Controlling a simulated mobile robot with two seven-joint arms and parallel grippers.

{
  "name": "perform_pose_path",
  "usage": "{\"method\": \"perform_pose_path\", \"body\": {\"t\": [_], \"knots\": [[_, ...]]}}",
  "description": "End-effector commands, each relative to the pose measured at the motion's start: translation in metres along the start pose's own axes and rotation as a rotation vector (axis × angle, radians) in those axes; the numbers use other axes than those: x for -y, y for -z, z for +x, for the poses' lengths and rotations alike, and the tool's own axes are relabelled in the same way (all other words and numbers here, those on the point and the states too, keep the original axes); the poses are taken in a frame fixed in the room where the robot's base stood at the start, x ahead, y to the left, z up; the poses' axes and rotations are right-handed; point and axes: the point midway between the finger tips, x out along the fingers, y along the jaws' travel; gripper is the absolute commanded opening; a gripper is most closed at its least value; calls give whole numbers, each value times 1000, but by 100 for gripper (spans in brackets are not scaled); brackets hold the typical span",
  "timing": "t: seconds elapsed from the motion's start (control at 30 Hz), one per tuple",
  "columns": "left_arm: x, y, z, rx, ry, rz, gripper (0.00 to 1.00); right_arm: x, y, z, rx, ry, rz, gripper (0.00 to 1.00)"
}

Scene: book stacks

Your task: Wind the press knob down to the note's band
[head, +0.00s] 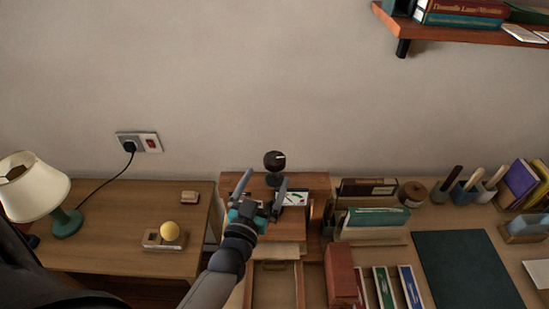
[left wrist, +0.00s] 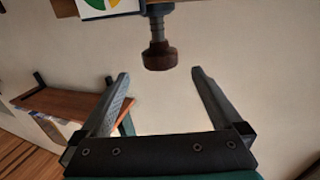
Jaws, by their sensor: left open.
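The press knob (head: 274,160) is dark and round with a pale mark on top, standing on a post at the back of a wooden press (head: 300,181). In the left wrist view the knob (left wrist: 160,57) hangs brown and dark on a grey stem, beyond the gap between my fingertips. A white dial card (head: 295,197) with coloured bands sits on the press just right of my fingers; part of the card (left wrist: 100,6) shows at the wrist view's top edge. My left gripper (head: 262,184) is open and empty, below the knob in the head view. I cannot make out a note.
A lamp (head: 35,188) and a yellow ball on a block (head: 169,231) stand left. Books (head: 376,217), pen cups (head: 465,191) and a dark mat (head: 465,268) crowd the right desk. A wall shelf (head: 460,34) is at upper right.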

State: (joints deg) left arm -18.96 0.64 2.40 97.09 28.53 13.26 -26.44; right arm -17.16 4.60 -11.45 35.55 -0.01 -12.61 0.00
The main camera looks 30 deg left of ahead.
Motion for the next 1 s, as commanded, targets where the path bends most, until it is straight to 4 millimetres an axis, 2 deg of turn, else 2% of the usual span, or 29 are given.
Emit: {"method": "perform_pose_path", "body": {"t": [0.2,0.43,0.63,0.93,1.0], "knots": [[0,1,37,-1,0,1,100,0,0,-1,1,0,0,0],[0,0,66,-1,0,1,100,0,0,0,1,1,0,0],[0,0,77,0,0,2,100,0,0,0,1,1,0,0],[0,0,78,0,0,1,100,1,-1,0,1,1,0,0],[0,0,78,0,0,1,92,1,-1,0,1,1,0,0]]}}
